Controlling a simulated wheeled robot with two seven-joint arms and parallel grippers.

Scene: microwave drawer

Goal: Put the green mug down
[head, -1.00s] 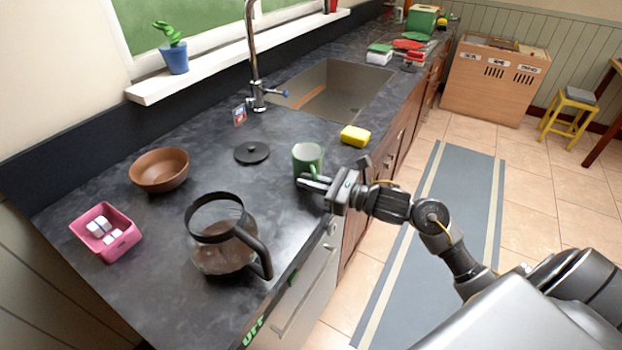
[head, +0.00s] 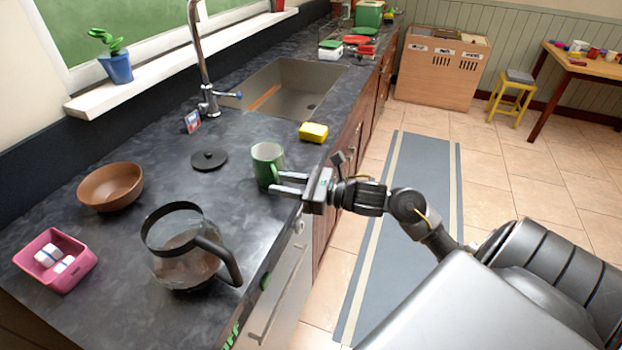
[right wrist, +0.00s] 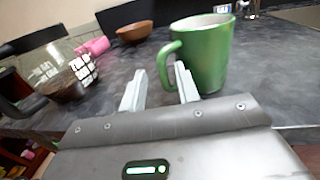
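The green mug (head: 267,163) stands upright on the dark countertop, near its front edge. It also shows in the right wrist view (right wrist: 207,55), with its handle on the left side towards my gripper. My right gripper (head: 281,182) is beside the mug, on its front right side. In the right wrist view its two fingers (right wrist: 160,88) are apart with nothing between them. The right fingertip is close to the mug; I cannot tell if it touches. My left gripper is in neither view.
A glass coffee pot (head: 186,250), a brown bowl (head: 111,187), a pink box (head: 54,262) and a black lid (head: 209,159) stand on the counter (head: 120,315). Counter between lid and pot is clear.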

